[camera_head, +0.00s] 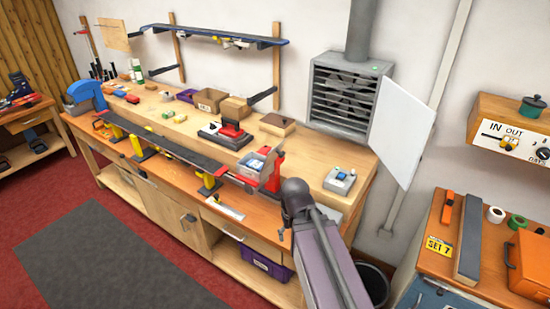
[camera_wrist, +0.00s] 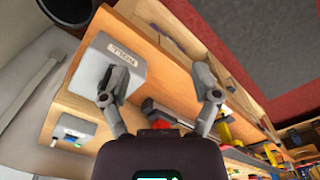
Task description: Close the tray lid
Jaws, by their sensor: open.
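My gripper (camera_wrist: 160,98) is open and empty in the wrist view, its two grey fingers spread apart above the bench. A grey, flat-topped piece with dark lettering (camera_wrist: 112,62) lies beside the left finger; I cannot tell whether it is the tray lid. In the head view my arm covers that end of the bench. A small pale open container (camera_head: 254,163) with blue and white contents sits on the front rail, with an upright red part (camera_head: 272,174) at its right. I cannot tell whether this is the tray and its lid.
A control box (camera_head: 340,180) stands at the bench's right end, also in the wrist view (camera_wrist: 74,131). A vent cabinet (camera_head: 344,92) with its white door (camera_head: 402,118) open is behind. A purple bin (camera_head: 267,263) is below. Grey mat (camera_head: 110,265) and red floor lie clear in front.

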